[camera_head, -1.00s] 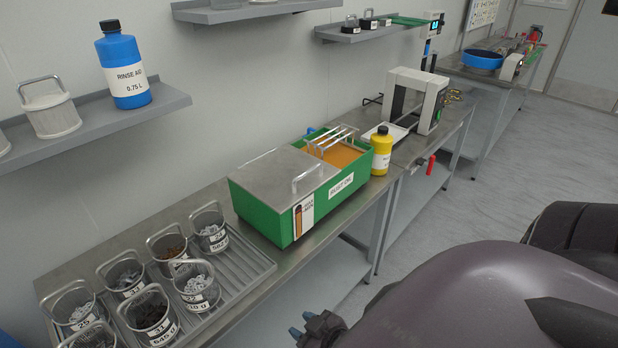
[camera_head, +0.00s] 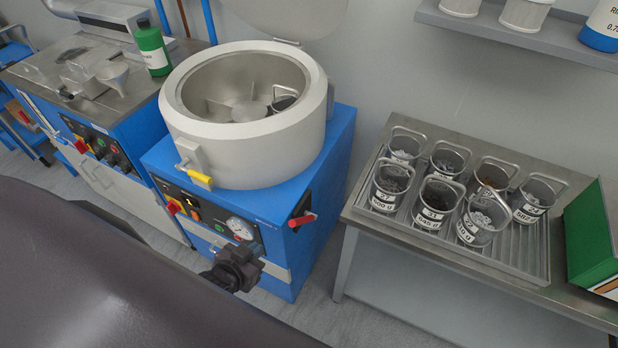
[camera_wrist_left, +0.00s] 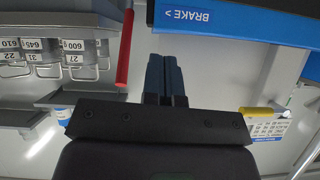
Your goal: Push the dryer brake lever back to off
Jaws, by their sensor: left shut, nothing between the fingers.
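The dryer (camera_head: 250,165) is a blue cabinet with a pale round drum on top, its lid raised. The red brake lever (camera_head: 302,220) sticks out near the cabinet's front right corner. My left gripper (camera_head: 237,268) is in front of the cabinet, below and left of the lever; its fingertips are hard to make out there. In the left wrist view, its blue fingers (camera_wrist_left: 165,78) are shut and empty. The red lever (camera_wrist_left: 125,48) shows to their left, apart from them, and the blue panel marked BRAKE (camera_wrist_left: 230,22) lies beyond. My right gripper is not in view.
A steel table (camera_head: 350,214) with a ribbed tray of several labelled beakers stands right of the dryer, with a floor gap between. A yellow-handled latch (camera_head: 199,179) projects from the drum's front. Another blue machine (camera_head: 100,120) with a green bottle (camera_head: 152,48) stands left.

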